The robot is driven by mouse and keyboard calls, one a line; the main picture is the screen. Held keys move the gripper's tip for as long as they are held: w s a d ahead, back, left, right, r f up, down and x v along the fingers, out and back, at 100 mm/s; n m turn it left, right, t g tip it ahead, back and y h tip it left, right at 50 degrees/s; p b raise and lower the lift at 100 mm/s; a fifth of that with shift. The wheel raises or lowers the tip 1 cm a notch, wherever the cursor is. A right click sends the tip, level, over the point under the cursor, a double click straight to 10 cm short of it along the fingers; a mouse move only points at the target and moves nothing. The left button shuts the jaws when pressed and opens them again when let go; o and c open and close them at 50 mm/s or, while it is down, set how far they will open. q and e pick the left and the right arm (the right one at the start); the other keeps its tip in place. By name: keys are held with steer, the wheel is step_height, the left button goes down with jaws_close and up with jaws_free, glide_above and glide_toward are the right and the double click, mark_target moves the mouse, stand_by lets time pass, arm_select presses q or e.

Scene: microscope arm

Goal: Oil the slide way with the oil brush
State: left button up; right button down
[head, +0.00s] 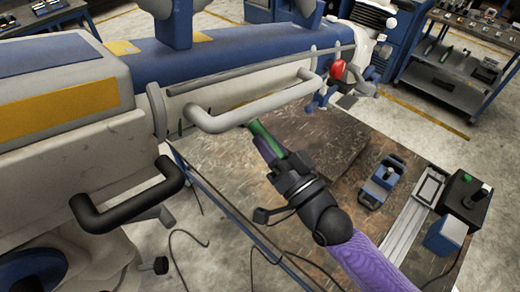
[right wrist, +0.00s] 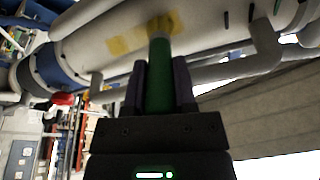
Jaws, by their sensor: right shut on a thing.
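My right gripper (head: 272,152) is shut on the green handle of the oil brush (head: 262,132), which points up and away toward the big arm. In the right wrist view the green handle (right wrist: 159,85) stands upright between the two dark fingers. Its pale, yellowish tip (right wrist: 160,28) overlaps the white beam (right wrist: 105,40) beside a yellow patch; I cannot tell whether it touches. In the head view a long grey rail (head: 255,70) runs along the blue and white arm; it may be the slide way, but I cannot tell for sure. My left gripper is not in view.
A grey bar handle (head: 250,108) sticks out right by the brush. A black handle (head: 125,205) is at the left. The worktable (head: 345,145) below carries a blue clamp-like tool (head: 380,180), a metal rail (head: 412,220) and a dark box (head: 464,198). A cart (head: 450,72) stands behind.

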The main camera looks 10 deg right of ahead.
steer(key=w+d+f+b, duration=0.1)
steer(key=w+d+b, duration=0.2)
steer(key=w+d, duration=0.1)
steer(key=shift+d+f, duration=0.25)
steer(key=shift+d, duration=0.4)
steer(key=shift+s+d+f+b, duration=0.2)
steer(key=shift+s+d+f, duration=0.15)
steer(key=shift+s+f, duration=0.3)
steer(key=shift+s+d+f+b, duration=0.15)
steer(key=shift+s+d+f, duration=0.3)
steer(key=shift+s, duration=0.3)
steer(key=shift+s+d+f+b, duration=0.2)
steer(key=shift+s+d+f, duration=0.1)
steer(key=shift+s+f, duration=0.35)
steer(key=shift+s+d+f, duration=0.3)
steer(key=shift+s+f, duration=0.1)
steer(key=shift+s, duration=0.2)
steer(key=shift+s+d+f, duration=0.3)
steer(key=shift+s+f, duration=0.05)
steer(key=shift+s, duration=0.2)
steer(key=shift+f+b, duration=0.1)
steer(key=shift+b, duration=0.2)
